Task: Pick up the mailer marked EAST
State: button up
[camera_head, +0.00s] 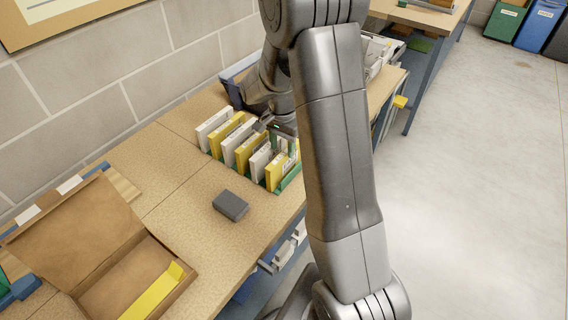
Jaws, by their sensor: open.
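Several upright white and yellow mailers (242,142) stand in a row on the tan worktop. A green divider or holder (290,178) shows at the row's near right end. The writing on the mailers is too small to read, so I cannot tell which is marked EAST. My gripper (283,144) is open, pointing down over the right end of the row, close to the mailers there. My arm partly hides the gripper and what lies behind it. I cannot tell whether a mailer is between the jaws.
A dark grey block (230,205) lies on the worktop (180,215) in front of the row. An open brown box (88,240) with a yellow piece inside is at the lower left. A block wall (110,85) runs behind. Open floor (460,190) lies right.

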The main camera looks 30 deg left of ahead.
aim_at(284, 153)
jog(key=shift+s+d+f, duration=0.1)
jog(key=shift+d+f, duration=0.05)
jog(key=shift+f, duration=0.25)
jog(key=shift+d+f+p, duration=0.2)
jog(key=shift+f+p, duration=0.4)
jog(key=shift+f, duration=1.6)
grip_shut()
jog(key=shift+r, duration=0.15)
